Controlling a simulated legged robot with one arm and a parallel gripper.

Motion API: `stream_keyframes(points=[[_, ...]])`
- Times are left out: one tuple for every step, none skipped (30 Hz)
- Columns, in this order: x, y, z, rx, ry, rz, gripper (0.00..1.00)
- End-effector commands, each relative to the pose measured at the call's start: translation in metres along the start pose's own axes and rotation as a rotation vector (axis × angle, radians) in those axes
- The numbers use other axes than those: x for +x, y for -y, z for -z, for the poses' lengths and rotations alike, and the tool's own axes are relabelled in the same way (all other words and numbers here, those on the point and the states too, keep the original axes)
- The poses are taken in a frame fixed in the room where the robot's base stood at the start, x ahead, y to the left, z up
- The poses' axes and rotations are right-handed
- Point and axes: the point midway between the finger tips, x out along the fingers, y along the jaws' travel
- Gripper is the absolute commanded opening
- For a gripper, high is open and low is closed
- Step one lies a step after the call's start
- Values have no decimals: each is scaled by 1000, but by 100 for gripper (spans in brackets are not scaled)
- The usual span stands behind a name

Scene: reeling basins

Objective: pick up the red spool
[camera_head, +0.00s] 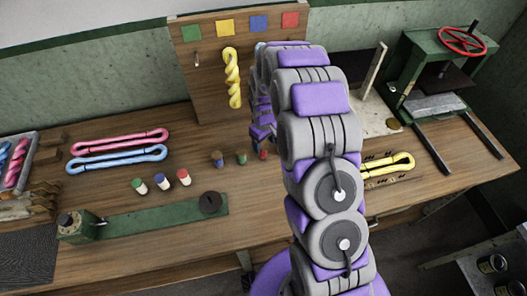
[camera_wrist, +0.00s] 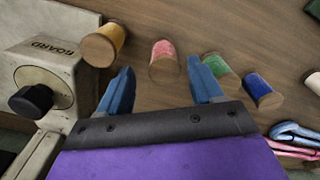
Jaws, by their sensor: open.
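The red spool (camera_wrist: 164,58) stands on the wooden table. In the wrist view it shows between and just beyond the fingertips of my gripper (camera_wrist: 160,66), which is open and empty. No contact with the spool can be seen. In the head view the red spool (camera_head: 263,155) is small and sits just below my gripper (camera_head: 262,134), beside my large arm links, and the gap between the fingers cannot be made out there.
A yellow spool (camera_wrist: 103,44) is left of the red one; green (camera_wrist: 222,72) and blue (camera_wrist: 262,90) spools are right. A pale box with a black knob (camera_wrist: 31,101) stands close at left.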

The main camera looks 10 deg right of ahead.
Motion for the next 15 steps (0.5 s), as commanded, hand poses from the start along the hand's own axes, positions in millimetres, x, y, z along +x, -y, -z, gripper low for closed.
stream_keyframes(points=[[4,1,1,-1,1,0,66],[7,1,1,-1,2,0,66],[12,2,2,-1,2,1,66],[17,2,2,-1,2,1,66],[21,2,3,-1,2,2,66],[27,2,4,-1,1,2,66],[32,2,5,-1,1,2,66],[36,2,5,0,1,2,66],[41,2,4,0,1,2,66],[44,2,4,0,2,3,66],[47,1,4,0,2,3,66],[49,1,3,0,1,4,66],[50,1,3,0,1,3,66],[50,1,3,0,0,3,66],[50,1,3,0,0,3,66]])
